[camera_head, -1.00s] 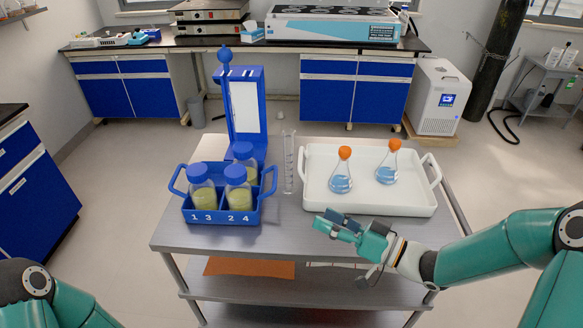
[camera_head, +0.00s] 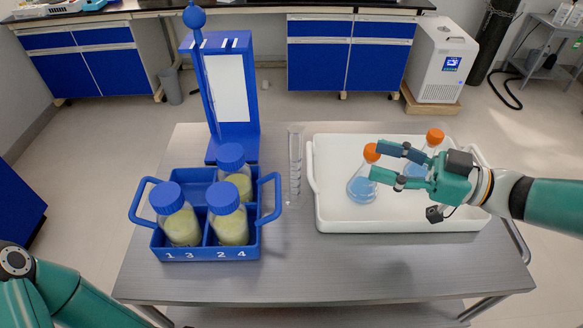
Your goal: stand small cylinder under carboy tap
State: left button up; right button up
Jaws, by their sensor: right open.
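A slim clear cylinder (camera_head: 295,170) with marks stands upright on the metal cart between the blue bottle carrier and the white tray. I do not see a carboy or a tap. My right gripper (camera_head: 379,160) is open over the white tray, to the right of the cylinder and apart from it. Its fingers point left, and the orange stopper of the left flask (camera_head: 361,188) shows at the fingertips; I cannot tell if they touch. Of my left arm only links show at the lower left; its gripper is out of view.
The white tray (camera_head: 333,216) holds two orange-stoppered flasks with blue liquid, the right flask (camera_head: 433,140) partly behind my gripper. A blue carrier (camera_head: 207,252) with three blue-capped bottles and a tall blue stand (camera_head: 231,145) are at left. The cart's front strip (camera_head: 330,268) is clear.

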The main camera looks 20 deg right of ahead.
send_near(295, 135)
jog(key=w+a, duration=0.1)
jog(key=w+a+f, duration=0.1)
jog(key=w+a, duration=0.1)
jog(key=shift+w+p, duration=0.1)
jog(key=shift+p, duration=0.2)
jog(key=shift+w+x, duration=0.2)
jog(key=shift+x, duration=2.8)
jog(key=shift+d+f, duration=0.1)
jog(key=shift+d, duration=0.05)
grip_shut()
